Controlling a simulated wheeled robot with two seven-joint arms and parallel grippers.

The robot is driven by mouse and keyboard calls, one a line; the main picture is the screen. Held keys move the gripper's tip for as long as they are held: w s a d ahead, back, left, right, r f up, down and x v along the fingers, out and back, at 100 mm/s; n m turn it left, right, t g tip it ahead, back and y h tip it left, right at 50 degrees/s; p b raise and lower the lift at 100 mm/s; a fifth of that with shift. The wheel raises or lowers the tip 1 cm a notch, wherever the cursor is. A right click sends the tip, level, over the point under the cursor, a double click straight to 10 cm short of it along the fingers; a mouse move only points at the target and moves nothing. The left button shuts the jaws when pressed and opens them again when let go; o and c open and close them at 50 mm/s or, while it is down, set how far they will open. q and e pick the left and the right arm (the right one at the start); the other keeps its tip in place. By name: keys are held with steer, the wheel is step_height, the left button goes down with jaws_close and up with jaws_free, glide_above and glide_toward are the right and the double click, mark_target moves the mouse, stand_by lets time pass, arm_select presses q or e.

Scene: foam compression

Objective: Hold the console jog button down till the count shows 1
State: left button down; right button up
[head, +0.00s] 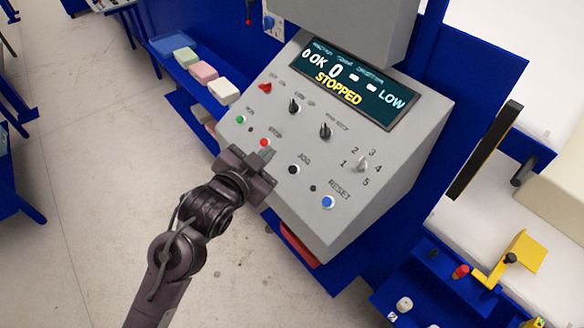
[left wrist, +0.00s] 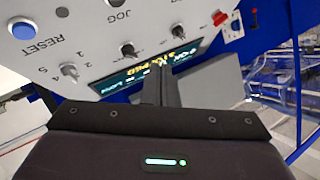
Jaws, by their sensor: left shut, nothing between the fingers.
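The grey console (head: 322,228) stands ahead with a sloped panel. Its display (head: 360,84) reads "0 OK 0", dashes, "LOW" and "STOPPED". The black jog button (head: 293,170) sits low on the panel, between the red stop button (head: 264,143) and the blue reset button (head: 328,202). In the left wrist view the jog button (left wrist: 116,3) shows at the top edge. My left gripper (head: 264,158) is shut and empty, its fingertips near the panel's lower edge, below the stop button and left of the jog button. Contact with the panel cannot be told. My right gripper is out of view.
A red switch (head: 265,87), black knobs (head: 325,130) and a numbered selector (head: 363,165) stick up from the panel. Foam blocks (head: 203,72) lie on a blue shelf at left. A yellow bracket (head: 516,259) stands at lower right. Floor at left is clear.

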mark_target(293, 170)
arm_select(q)
steer(key=d+f+b, duration=0.1)
steer(key=f+b, duration=0.1)
steer(key=w+f+b, duration=0.1)
steer(key=f+b, duration=0.1)
steer(key=w+d+f+b, duration=0.1)
steer(key=f+b, duration=0.1)
steer(key=shift+d, duration=0.35)
steer(key=shift+w+d+f+b, duration=0.35)
steer(key=shift+d+f+b, duration=0.2)
steer(key=shift+f, duration=0.2)
steer(key=shift+f, duration=0.1)
stand_by(1.2)
steer(key=shift+w+d+f, duration=0.1)
steer(key=shift+f, duration=0.15)
